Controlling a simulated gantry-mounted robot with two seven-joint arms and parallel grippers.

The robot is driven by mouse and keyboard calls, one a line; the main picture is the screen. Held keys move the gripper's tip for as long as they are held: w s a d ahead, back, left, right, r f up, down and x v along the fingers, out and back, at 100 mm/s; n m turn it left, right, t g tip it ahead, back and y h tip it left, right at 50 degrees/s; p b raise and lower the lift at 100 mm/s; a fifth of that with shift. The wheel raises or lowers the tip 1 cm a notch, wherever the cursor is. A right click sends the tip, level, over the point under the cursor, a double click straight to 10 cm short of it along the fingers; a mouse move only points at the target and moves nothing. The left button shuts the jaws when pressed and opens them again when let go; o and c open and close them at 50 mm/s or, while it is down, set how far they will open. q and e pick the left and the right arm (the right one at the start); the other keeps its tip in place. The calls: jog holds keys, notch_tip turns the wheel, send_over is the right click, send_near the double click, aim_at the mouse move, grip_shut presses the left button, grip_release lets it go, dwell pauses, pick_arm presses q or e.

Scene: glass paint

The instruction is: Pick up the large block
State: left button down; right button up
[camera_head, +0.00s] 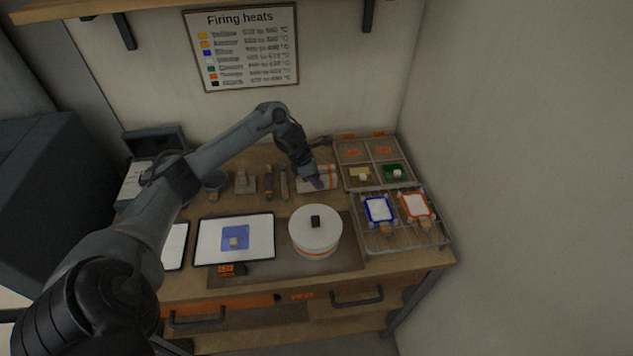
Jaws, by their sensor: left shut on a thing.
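My left gripper (318,181) reaches down at the back of the bench, over a white cloth-like piece with orange stripes (329,184). It is shut on a small bluish-grey thing at its tips, too small and covered to make out well. I cannot tell which piece is the large block. A dark block (316,221) sits on top of the round white drum (314,242). A grey stepped block (241,183) stands at the back left of the bench. A small block (234,243) rests on a blue square on a white panel. My right gripper is out of view.
A wire rack (437,236) at the right holds a blue-framed and an orange-framed tile. Behind it, a divided tray (345,186) holds yellow and green pieces with small blocks. A wall closes the right side.

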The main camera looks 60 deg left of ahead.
pick_arm(q)
notch_tip(320, 180, up, 3)
jog(key=shift+f, duration=0.1)
jog(key=w+d+r+p, duration=0.2)
jog(key=d+r+p, duration=0.2)
jog(key=d+r, duration=0.6)
jog(key=shift+w+d, duration=0.15)
jog(key=shift+d, duration=0.55)
jog(key=shift+r, duration=0.1)
